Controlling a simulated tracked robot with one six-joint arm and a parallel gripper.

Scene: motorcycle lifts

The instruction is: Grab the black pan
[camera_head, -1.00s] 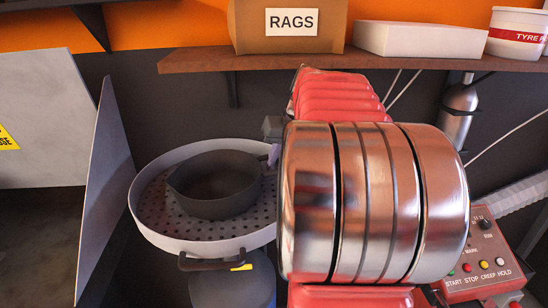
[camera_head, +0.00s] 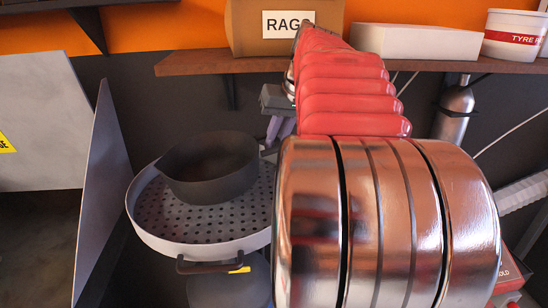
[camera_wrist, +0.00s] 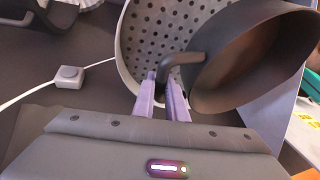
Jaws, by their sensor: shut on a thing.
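The black pan (camera_head: 212,170) is dark and round, with its open side up, and is held above the perforated grey tray (camera_head: 160,232). In the wrist view the pan (camera_wrist: 245,62) is at the upper right, and its curved handle comes down between the two pale purple fingers. My gripper (camera_wrist: 162,82) is shut on this handle. In the head view my gripper shows only in small part beside the pan, behind my red and metal arm.
The tray has a raised rim and a dark front handle (camera_head: 210,267). A shelf (camera_head: 200,65) above carries a box marked RAGS (camera_head: 245,30), a white box (camera_head: 390,43) and a tub (camera_head: 515,35). A grey panel (camera_head: 100,190) stands left of the tray.

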